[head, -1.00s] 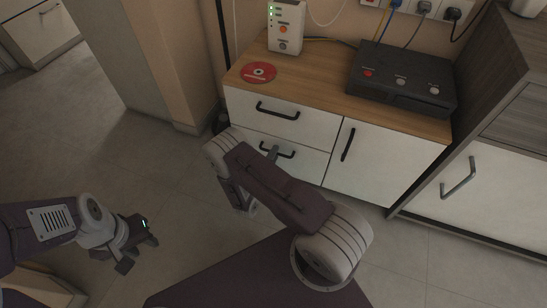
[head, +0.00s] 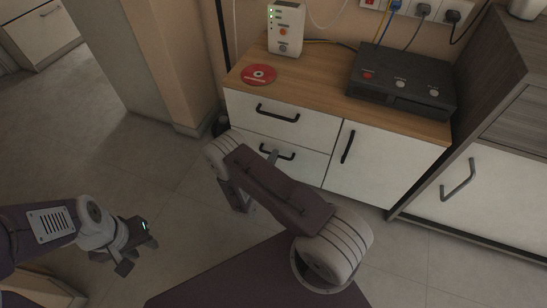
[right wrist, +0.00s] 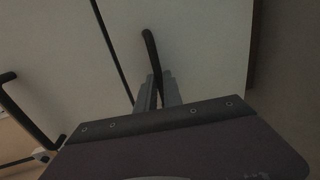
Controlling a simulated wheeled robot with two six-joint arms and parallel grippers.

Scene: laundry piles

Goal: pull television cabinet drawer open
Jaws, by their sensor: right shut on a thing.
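The television cabinet (head: 300,83) has a wooden top, two white drawers at its left and a white door (head: 375,165) at its right. The upper drawer (head: 250,103) looks closed. The lower drawer (head: 312,160) is partly hidden behind my right arm and looks about flush with the front. My right gripper (right wrist: 158,92) is shut on the lower drawer's black bar handle (right wrist: 150,45); in the head view this handle (head: 286,155) shows just beyond my arm. My left gripper (head: 138,250) is open and empty, low over the floor at the left.
A red disc (head: 259,75), a white device (head: 286,28) and a black box (head: 402,80) with cables sit on the cabinet top. A grey-wood and white cupboard (head: 500,185) stands close at the right. Tiled floor (head: 160,180) is free in front and at the left.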

